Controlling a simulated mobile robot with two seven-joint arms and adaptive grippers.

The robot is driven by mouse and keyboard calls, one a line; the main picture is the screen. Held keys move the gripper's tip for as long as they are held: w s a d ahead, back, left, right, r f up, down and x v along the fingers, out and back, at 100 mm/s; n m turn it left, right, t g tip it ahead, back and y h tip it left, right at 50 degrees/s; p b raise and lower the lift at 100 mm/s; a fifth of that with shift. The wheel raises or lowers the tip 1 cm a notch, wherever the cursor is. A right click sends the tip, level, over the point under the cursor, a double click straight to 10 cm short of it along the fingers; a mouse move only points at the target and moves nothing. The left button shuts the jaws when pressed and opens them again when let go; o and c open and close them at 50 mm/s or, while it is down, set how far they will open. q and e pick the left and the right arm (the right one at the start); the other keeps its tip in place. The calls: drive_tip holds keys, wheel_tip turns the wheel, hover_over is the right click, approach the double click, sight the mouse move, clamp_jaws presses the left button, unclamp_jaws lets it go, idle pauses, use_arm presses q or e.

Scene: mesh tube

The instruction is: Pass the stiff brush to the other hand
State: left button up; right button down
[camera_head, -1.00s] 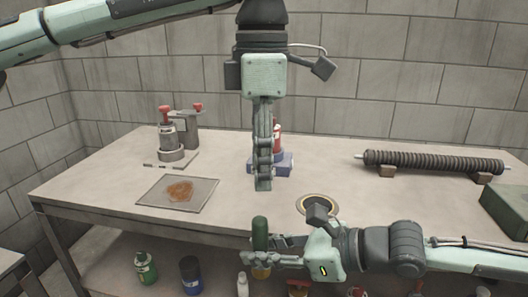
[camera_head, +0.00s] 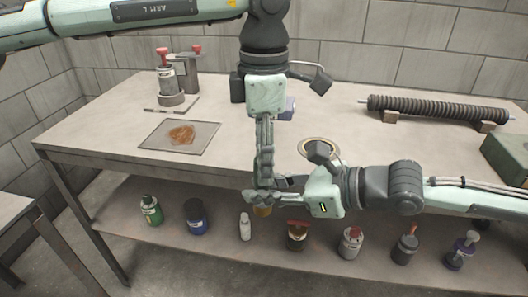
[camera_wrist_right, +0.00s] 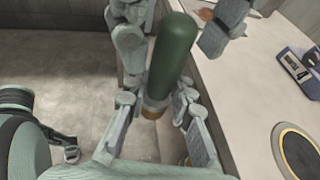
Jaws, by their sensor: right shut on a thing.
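The stiff brush shows its dark green handle (camera_wrist_right: 174,48) upright in the right wrist view. In the head view only its yellowish lower end (camera_head: 262,211) shows below the fingers; the handle is hidden there. My right gripper (camera_head: 262,192) is shut on the brush's lower part, in front of the table's front edge. My left gripper (camera_head: 264,178) comes down from above, its fingers pointing down right over the right gripper. In the right wrist view its fingers stand on both sides of the handle, with a gap on the right, so it looks open.
The table holds a stained mat (camera_head: 180,137), a red-knobbed device (camera_head: 170,85), a ringed disc (camera_head: 318,146), a ribbed tube (camera_head: 435,108) on blocks and a green case (camera_head: 508,155). Several bottles and cans, such as a blue can (camera_head: 196,216), stand on the lower shelf.

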use_arm(q)
clamp_jaws()
use_arm(e)
drive_tip(key=c, duration=1.2)
unclamp_jaws()
